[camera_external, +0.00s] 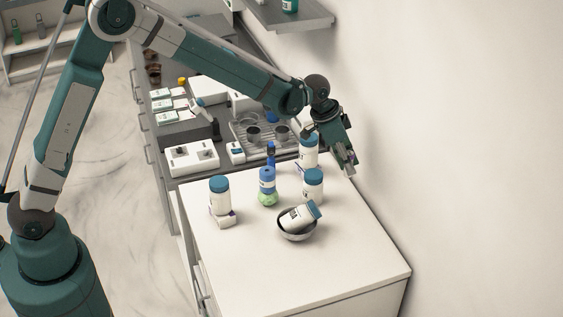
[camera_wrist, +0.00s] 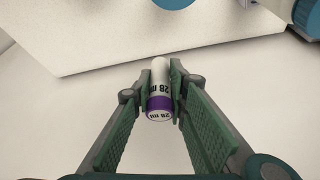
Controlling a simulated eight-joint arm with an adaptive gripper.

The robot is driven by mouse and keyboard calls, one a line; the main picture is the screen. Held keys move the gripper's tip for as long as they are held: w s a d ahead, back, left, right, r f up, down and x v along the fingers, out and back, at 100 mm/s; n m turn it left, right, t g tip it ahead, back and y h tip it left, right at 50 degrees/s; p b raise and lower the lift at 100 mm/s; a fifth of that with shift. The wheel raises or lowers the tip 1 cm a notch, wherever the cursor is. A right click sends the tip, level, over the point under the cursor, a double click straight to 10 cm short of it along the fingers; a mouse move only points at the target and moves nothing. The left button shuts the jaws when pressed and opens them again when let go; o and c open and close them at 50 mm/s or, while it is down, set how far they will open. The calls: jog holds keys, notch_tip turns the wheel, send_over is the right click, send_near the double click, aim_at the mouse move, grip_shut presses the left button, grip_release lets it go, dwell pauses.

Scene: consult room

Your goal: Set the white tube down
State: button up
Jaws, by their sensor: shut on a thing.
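The white tube (camera_wrist: 161,78), with a purple band and dark print reading "28 ml", is between the two fingers of my gripper (camera_wrist: 159,92) in the wrist view. My gripper is shut on it. In the external view my gripper (camera_external: 347,166) points down at the back right of the white counter (camera_external: 345,262), near the wall. Only a small part of the tube shows there between the fingertips. I cannot tell how high the tube is above the counter.
Blue-capped white bottles (camera_external: 313,186) stand left of my gripper, one (camera_external: 220,193) farther left. A blue-and-green bottle (camera_external: 267,181) stands between. The counter's front and right are clear. A metal rack (camera_external: 262,130) lies behind.

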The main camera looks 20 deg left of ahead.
aim_at(349, 153)
notch_tip(349, 153, up, 5)
jog(key=shift+a+f, duration=0.1)
jog(key=shift+f, duration=0.1)
jog(key=s+a+r+n+t+y+b, duration=0.1)
jog(key=s+a+n, duration=0.1)
jog(key=a, duration=0.7)
jog(key=s+a+r+n, duration=0.1)
jog(key=a+n, duration=0.1)
jog(key=a, duration=0.8)
jog(key=s+a+f+n+y+b, duration=0.15)
jog(key=s+a, duration=0.25)
jog(key=a, duration=0.4)
jog(key=s+a+n+t, duration=0.1)
jog(key=s+a+n, duration=0.25)
jog(key=a, duration=0.45)
jog(key=s+a+f+n+y+b, duration=0.1)
jog(key=s+a, duration=0.4)
jog(key=a, duration=0.4)
jog(key=shift+h, duration=0.25)
jog(key=f, duration=0.4)
jog(key=shift+d+f, duration=0.2)
jog(key=shift+f, duration=0.2)
jog(key=shift+f, duration=2.95)
jog(key=shift+s, duration=0.1)
jog(key=shift+f+b, duration=0.4)
jog(key=shift+f, duration=1.65)
